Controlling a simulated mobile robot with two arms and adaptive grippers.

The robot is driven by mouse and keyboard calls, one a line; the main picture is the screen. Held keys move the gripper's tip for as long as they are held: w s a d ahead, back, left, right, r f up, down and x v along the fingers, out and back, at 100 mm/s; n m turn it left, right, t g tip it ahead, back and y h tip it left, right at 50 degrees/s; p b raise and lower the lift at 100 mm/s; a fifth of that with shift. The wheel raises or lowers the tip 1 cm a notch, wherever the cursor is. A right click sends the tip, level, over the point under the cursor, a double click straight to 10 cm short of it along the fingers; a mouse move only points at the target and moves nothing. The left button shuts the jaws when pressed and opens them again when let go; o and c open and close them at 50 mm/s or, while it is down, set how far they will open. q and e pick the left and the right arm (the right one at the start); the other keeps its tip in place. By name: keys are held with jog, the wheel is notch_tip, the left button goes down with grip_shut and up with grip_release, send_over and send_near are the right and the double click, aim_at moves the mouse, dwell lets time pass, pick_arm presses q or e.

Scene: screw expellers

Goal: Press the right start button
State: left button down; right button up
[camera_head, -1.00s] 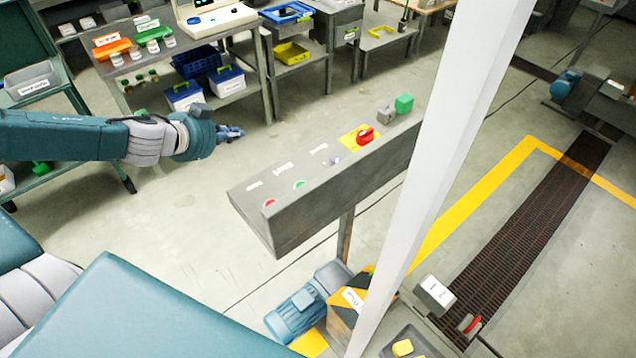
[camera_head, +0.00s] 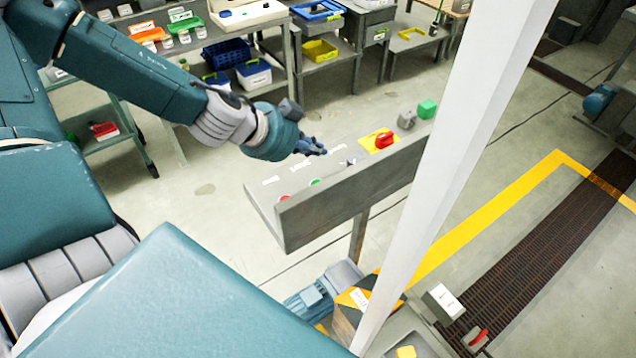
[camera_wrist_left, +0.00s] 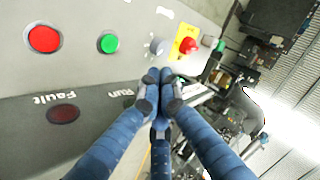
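A grey control panel (camera_head: 340,205) stands on a post. It carries a red button (camera_head: 283,197), a green button (camera_head: 315,182), a small selector (camera_head: 350,162) and a red knob on a yellow plate (camera_head: 382,141). My left gripper (camera_head: 318,148) is over the panel's far side, near the white labels. In the left wrist view, its fingers (camera_wrist_left: 160,82) are together and empty, just below the green button (camera_wrist_left: 108,44) and selector (camera_wrist_left: 158,46) in the picture. The red button (camera_wrist_left: 44,39) is left of the green one. I see no contact. My right gripper is out of view.
A grey box (camera_head: 406,118) and a green box (camera_head: 427,109) are at the panel's far end. A white post (camera_head: 450,150) stands in front of the panel's right part. A dark red lamp (camera_wrist_left: 63,114) labelled Fault is on the panel. Shelves stand behind.

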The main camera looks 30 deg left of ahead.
pick_arm(q)
notch_tip(320, 180, down, 8)
jog(key=b, duration=0.6)
jog(key=shift+r, duration=0.15)
jog(key=shift+f+b, duration=0.55)
jog(key=shift+b, duration=0.25)
jog(key=shift+f, duration=0.1)
dwell(0.3)
jog(key=shift+f+b, duration=0.3)
jog(key=shift+b, duration=0.15)
